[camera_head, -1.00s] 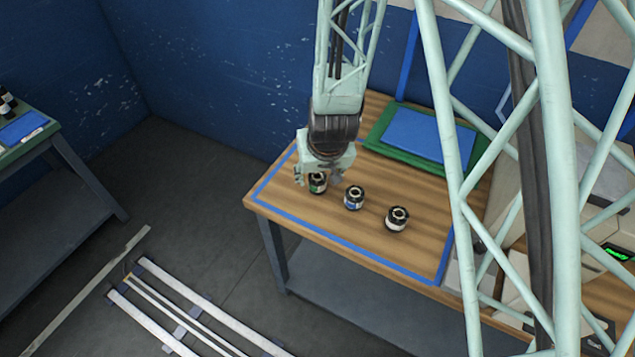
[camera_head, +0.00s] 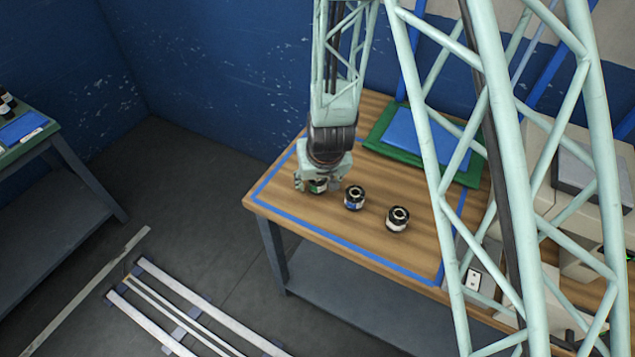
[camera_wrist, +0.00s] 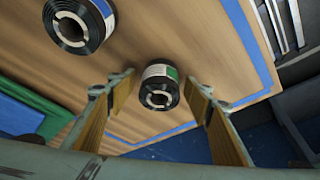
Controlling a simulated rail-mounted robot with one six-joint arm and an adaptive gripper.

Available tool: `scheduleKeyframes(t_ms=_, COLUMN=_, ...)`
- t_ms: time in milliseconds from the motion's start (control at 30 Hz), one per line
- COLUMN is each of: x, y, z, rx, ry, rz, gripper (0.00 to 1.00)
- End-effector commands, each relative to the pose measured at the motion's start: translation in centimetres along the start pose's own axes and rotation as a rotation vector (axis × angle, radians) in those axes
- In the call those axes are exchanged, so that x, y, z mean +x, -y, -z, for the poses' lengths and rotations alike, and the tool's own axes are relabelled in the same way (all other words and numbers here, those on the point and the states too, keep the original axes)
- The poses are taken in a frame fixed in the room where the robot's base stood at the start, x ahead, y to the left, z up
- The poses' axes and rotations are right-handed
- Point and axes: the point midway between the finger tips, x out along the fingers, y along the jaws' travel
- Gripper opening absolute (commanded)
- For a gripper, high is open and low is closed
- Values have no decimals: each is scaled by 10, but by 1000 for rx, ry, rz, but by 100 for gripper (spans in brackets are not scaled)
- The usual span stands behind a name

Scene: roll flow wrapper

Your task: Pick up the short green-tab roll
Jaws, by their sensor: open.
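The short green-tab roll (camera_head: 318,187) stands on the wooden table, black with a white and green label, partly hidden by my gripper (camera_head: 317,182) in the head view. In the wrist view the green-tab roll (camera_wrist: 159,87) shows between and just beyond the two open fingers of my gripper (camera_wrist: 160,90). A gap shows between the roll and each finger, and nothing is held. A blue-tab roll (camera_head: 354,198) stands to its right, and it also shows at the upper left of the wrist view (camera_wrist: 78,24).
A third roll (camera_head: 397,219), black with a white label, stands farther right. Blue tape (camera_head: 340,241) borders the table area. A green tray with a blue pad (camera_head: 425,137) lies at the back. Grey machine parts (camera_head: 585,190) stand at the right. Bare wood (camera_head: 300,215) shows in front of the rolls.

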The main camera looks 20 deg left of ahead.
Motion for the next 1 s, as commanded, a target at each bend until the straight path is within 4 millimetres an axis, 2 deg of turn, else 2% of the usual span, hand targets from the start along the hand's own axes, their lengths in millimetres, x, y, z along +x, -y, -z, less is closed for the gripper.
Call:
scheduleKeyframes(t_ms=300, x=0, y=0, z=0, rx=0, ry=0, rz=0, gripper=46)
scheduleKeyframes(t_ms=600, x=0, y=0, z=0, rx=0, ry=0, rz=0, gripper=18)
scheduleKeyframes(t_ms=1000, x=-2, y=0, z=1, rx=1, ry=-1, rz=0, gripper=18)
